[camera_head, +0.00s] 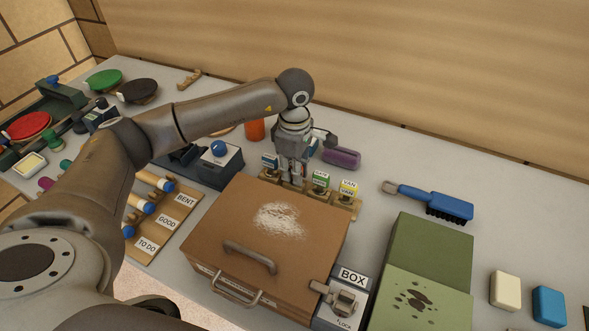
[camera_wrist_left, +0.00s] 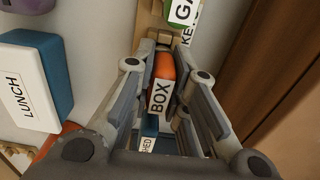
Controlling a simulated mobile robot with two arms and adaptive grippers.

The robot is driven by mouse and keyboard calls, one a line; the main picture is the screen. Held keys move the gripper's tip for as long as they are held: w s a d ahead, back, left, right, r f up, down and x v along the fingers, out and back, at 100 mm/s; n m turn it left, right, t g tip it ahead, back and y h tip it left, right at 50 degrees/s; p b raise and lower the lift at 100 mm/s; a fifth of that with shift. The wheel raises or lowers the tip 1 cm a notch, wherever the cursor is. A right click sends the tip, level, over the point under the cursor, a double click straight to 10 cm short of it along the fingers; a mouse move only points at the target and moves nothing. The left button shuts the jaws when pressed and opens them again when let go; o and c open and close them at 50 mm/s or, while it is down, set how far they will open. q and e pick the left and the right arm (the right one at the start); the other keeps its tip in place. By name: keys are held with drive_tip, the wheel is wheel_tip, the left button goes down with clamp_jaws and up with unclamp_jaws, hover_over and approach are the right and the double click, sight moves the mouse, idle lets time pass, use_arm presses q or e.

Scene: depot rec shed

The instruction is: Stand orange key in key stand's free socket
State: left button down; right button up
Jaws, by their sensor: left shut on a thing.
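My left gripper (camera_head: 291,180) points down over the wooden key stand, and its fingers are shut on the orange key. The orange key (camera_wrist_left: 164,68), with a white BOX label, sits between the fingers in the left wrist view; the head view mostly hides it. The key stand (camera_head: 343,210) lies behind the brown box; its wood also shows in the wrist view (camera_wrist_left: 148,22). A green key (camera_head: 320,181) and a yellow VAN key (camera_head: 348,188) stand right of the gripper, a blue key (camera_head: 269,161) left. I cannot tell whether the orange key's lower end is in a socket.
The brown box (camera_head: 220,222) with handles stands in front of the stand, beside a BOX lock (camera_head: 343,298). A purple object (camera_head: 341,158) and an orange cylinder (camera_head: 255,129) are behind. A blue brush (camera_head: 435,201) lies right. A white-and-blue LUNCH block (camera_wrist_left: 32,85) is near my gripper.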

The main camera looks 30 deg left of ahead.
use_arm(q)
drive_tip(key=c, duration=1.3)
unclamp_jaws()
drive_tip(key=shift+c, duration=0.2)
drive_tip(key=shift+r, duration=0.1)
drive_tip(key=shift+r+p, duration=2.45)
drive_tip(key=shift+r, duration=2)
